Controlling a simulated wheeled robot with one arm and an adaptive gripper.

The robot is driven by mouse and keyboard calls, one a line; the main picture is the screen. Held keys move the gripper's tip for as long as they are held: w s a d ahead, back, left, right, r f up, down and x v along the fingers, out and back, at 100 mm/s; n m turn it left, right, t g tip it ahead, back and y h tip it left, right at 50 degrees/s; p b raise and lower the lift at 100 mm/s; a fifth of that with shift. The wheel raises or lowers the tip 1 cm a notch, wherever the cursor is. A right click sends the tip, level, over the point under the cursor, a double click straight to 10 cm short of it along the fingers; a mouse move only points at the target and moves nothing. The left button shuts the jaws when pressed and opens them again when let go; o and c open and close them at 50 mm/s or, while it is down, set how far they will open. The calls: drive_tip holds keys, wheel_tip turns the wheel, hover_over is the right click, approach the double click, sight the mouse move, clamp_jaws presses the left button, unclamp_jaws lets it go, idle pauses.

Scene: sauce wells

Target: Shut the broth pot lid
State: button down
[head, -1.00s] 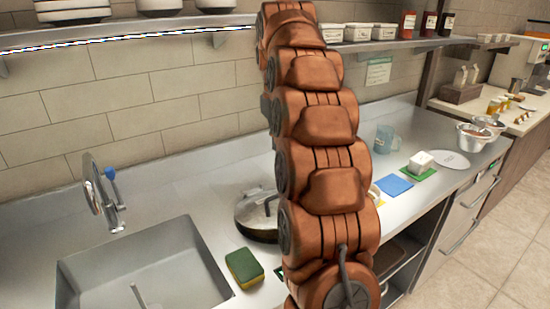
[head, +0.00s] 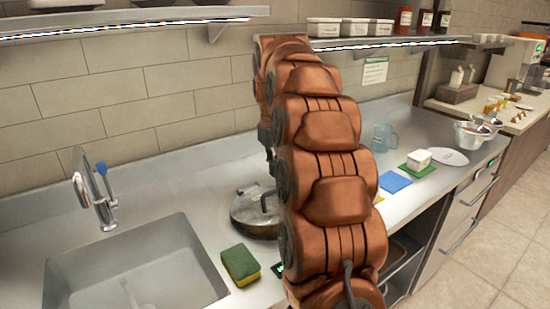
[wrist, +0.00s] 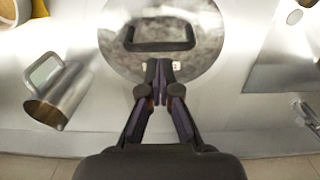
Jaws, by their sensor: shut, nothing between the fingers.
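The broth pot lid (head: 252,212) is a round, shiny metal disc with a dark bar handle, on the counter right of the sink. It also shows in the wrist view (wrist: 205,62), where its black handle (wrist: 160,46) runs across the top. My gripper (wrist: 158,70) is shut and empty, its tips over the lid's near part, just below the handle in the picture. I cannot tell whether the tips touch the lid, or whether the lid sits fully closed. In the head view my arm hides the gripper and the lid's right edge.
A sink (head: 130,270) with a tap (head: 95,190) is on the left, and a green and yellow sponge (head: 240,265) lies near the lid. A metal pitcher (wrist: 55,95) is beside the lid in the wrist view. A shelf (head: 140,18) runs above the counter.

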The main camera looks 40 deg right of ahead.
approach(279, 208)
drive_tip(key=shift+w+d+f+p, duration=0.15)
drive_tip(key=shift+w+f+p, duration=0.25)
drive_tip(key=shift+w+f, duration=0.4)
drive_tip(key=shift+f, duration=0.15)
drive_tip(key=s+f+t+b, duration=0.1)
drive_tip(key=b, duration=0.1)
drive_tip(key=f+t+b, duration=0.1)
drive_tip(key=s+f+b, duration=0.1)
drive_tip(key=f+b, duration=0.1)
drive_tip(key=shift+s+f+t+b, duration=0.1)
drive_tip(key=shift+s+t+b, duration=0.2)
drive_tip(key=shift+s+t, duration=0.1)
drive_tip(key=v, duration=1.4)
drive_tip(key=shift+w+r, duration=0.25)
drive_tip(key=shift+w, duration=0.1)
drive_tip(key=shift+a, duration=0.25)
